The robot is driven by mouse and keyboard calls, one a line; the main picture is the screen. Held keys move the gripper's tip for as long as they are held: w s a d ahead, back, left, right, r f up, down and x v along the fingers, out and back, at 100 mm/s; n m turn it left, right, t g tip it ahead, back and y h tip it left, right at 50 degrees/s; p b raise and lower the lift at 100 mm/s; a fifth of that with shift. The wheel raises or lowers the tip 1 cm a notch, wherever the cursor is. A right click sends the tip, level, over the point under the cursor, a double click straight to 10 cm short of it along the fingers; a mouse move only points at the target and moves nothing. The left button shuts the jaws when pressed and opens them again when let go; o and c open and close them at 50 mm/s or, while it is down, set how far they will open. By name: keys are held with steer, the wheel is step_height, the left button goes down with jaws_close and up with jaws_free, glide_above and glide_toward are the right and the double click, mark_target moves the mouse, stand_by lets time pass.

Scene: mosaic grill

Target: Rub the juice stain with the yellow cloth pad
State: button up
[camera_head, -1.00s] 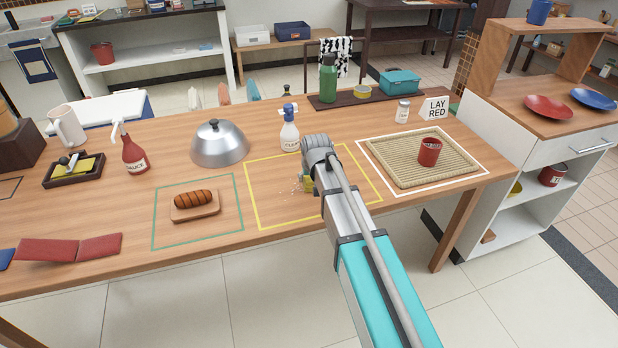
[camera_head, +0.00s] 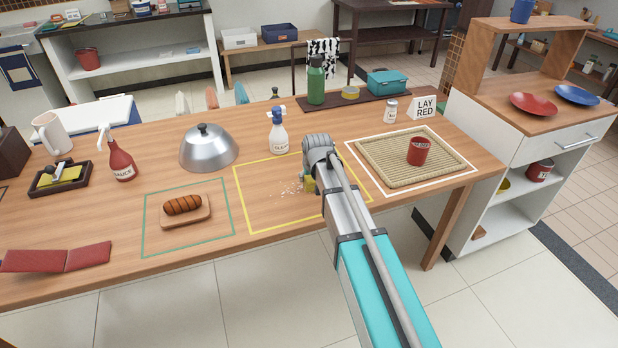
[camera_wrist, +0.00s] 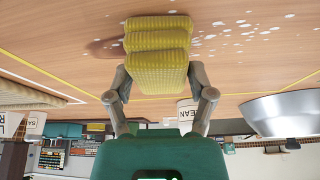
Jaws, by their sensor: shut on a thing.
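My gripper (camera_wrist: 160,82) is shut on the yellow cloth pad (camera_wrist: 158,42), a ribbed block seen close up in the wrist view. In the head view, my gripper (camera_head: 313,178) is over the right part of the yellow outline, and only a bit of the pad (camera_head: 309,186) shows beside it. The juice stain (camera_wrist: 103,48) is a reddish-brown patch on the wood in the wrist view, partly hidden behind the pad. I cannot tell whether the pad touches the table. In the head view my arm hides the stain.
White specks (camera_head: 292,189) lie inside the yellow outline (camera_head: 247,207). A spray bottle (camera_head: 278,138) and metal dome (camera_head: 208,152) stand behind and left. A sausage board (camera_head: 186,218) is left; a woven mat (camera_head: 375,165) with a red cup (camera_head: 418,152) is right.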

steer(key=shift+d, duration=0.1)
steer(key=shift+w+d+f, duration=0.1)
steer(key=shift+w+d, duration=0.15)
steer(key=shift+d, duration=0.55)
steer(key=shift+w+d, duration=0.25)
steer(key=shift+d, duration=0.5)
steer(key=shift+d, duration=0.15)
steer(key=shift+w+d, duration=0.3)
steer(key=shift+d, duration=0.45)
steer(key=shift+w+d, duration=0.3)
steer(key=shift+d, duration=0.45)
steer(key=shift+r+p, duration=3)
steer(key=shift+r, duration=0.1)
steer(key=shift+r, duration=0.1)
